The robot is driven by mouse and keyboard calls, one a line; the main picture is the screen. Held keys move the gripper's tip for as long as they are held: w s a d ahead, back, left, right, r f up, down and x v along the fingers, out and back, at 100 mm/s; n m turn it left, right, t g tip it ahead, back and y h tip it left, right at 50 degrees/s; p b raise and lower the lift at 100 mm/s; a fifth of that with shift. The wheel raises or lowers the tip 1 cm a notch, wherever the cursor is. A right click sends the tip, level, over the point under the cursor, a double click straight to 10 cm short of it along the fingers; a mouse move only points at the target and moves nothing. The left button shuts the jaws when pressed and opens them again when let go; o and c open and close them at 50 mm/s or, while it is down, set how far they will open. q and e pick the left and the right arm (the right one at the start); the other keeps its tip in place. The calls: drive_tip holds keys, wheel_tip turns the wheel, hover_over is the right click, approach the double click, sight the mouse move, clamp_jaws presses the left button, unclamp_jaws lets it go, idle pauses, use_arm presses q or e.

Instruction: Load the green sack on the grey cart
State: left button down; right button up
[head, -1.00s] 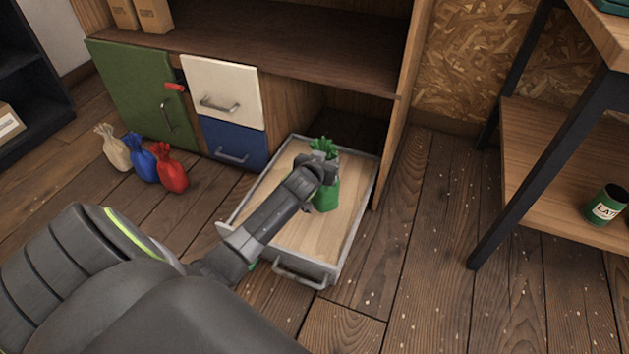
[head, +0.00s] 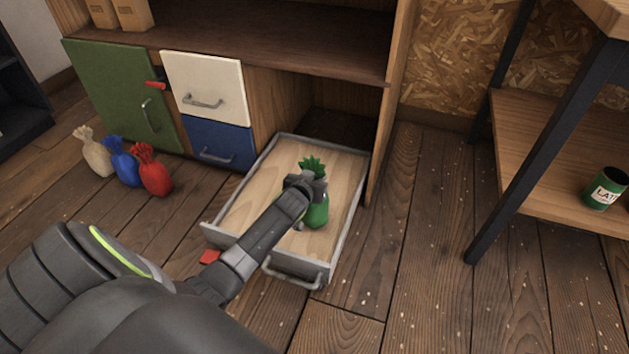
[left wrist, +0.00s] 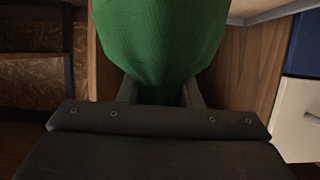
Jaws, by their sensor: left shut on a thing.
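The green sack (head: 316,212) is over the open grey-rimmed drawer (head: 347,222) in the head view. My left gripper (head: 308,186) is shut on its neck, with the leafy top above the fingers and the round body below. In the left wrist view the sack (left wrist: 160,40) fills the top middle, its narrow part between the two fingers (left wrist: 160,92). I cannot tell whether its bottom touches the drawer floor. I see no grey cart in these frames. My right gripper is not in view.
Beige (head: 93,152), blue (head: 124,162) and red (head: 152,170) sacks stand on the floor at left, before the cabinet's green door (head: 120,95). A black-legged table (head: 545,150) with a green can (head: 606,188) stands at right. The floor between drawer and table is clear.

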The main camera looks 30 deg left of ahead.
use_arm(q)
drive_tip(key=shift+w+r, duration=0.1)
drive_tip(key=c, duration=1.5)
unclamp_jaws()
drive_tip(key=shift+f, duration=0.25)
drive_tip(key=o, duration=0.5)
drive_tip(key=shift+c, duration=0.2)
drive_tip(key=shift+r, duration=0.15)
